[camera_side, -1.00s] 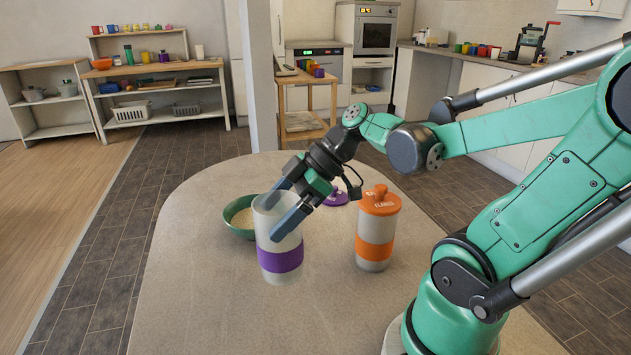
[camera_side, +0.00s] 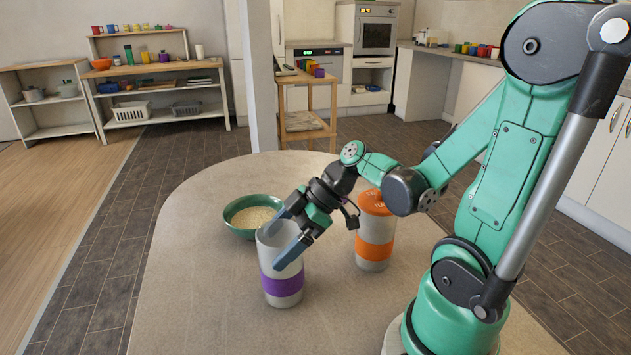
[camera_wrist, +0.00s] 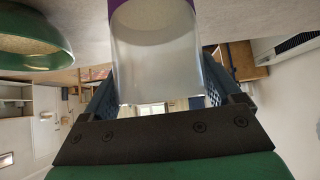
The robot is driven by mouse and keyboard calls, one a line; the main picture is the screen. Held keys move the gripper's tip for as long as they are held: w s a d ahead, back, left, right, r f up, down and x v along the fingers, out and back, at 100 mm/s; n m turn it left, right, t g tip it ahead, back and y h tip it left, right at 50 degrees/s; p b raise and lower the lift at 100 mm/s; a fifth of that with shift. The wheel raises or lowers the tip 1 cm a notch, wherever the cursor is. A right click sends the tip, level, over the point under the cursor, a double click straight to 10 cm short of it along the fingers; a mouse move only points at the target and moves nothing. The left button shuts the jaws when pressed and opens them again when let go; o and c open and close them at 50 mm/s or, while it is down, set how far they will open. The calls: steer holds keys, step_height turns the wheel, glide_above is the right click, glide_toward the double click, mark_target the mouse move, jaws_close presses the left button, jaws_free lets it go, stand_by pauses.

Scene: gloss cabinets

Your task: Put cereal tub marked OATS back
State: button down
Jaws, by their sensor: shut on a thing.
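A pale, lidless tub with a purple band (camera_side: 283,285) is upright at the front middle of the table. My gripper (camera_side: 272,249) is shut on its upper part from the right, one finger on each side. The tub also fills the top of the wrist view (camera_wrist: 157,60), between my fingers. No OATS marking is readable on it. I cannot tell whether its base touches the table. A similar tub with an orange band (camera_side: 374,247) and orange lid stands behind it to the right, partly hidden by my arm.
A green bowl of pale grain or flakes (camera_side: 243,232) sits just behind the held tub, to its left. The table (camera_side: 200,300) is clear at the left and front. A wooden cart, shelves and kitchen counters stand farther back.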

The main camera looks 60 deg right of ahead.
steer(key=shift+f, duration=0.15)
jaws_free()
steer(key=v, duration=1.2)
